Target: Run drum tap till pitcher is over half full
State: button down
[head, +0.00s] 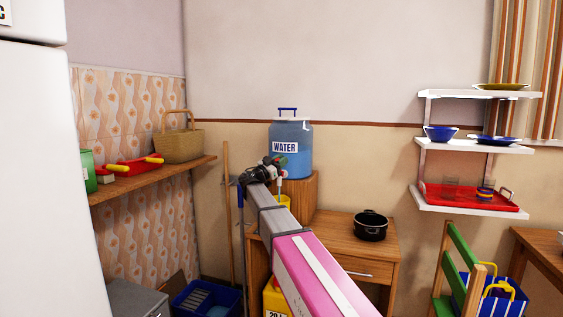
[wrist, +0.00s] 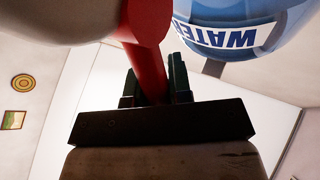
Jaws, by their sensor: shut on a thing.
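The blue water drum (head: 290,150), labelled WATER, stands on a wooden box on the small table. In the wrist view the drum (wrist: 235,38) shows upside down at the top right. My gripper (head: 274,166) is at the drum's lower left front, by the tap. In the wrist view my gripper (wrist: 154,82) has its dark fingers shut on a red part (wrist: 147,22), which looks like the tap's lever. A yellow vessel (head: 284,200), apparently the pitcher, shows below the tap, mostly hidden by my arm. Its water level and any stream cannot be seen.
A black pot (head: 370,225) sits on the table right of my arm. A yellow can (head: 274,301) and a blue crate (head: 206,299) are low at left. White wall shelves (head: 477,146) and a green chair (head: 452,262) stand at right.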

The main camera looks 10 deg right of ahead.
jog(key=c, duration=1.3)
grip_release()
jog(key=v, duration=1.1)
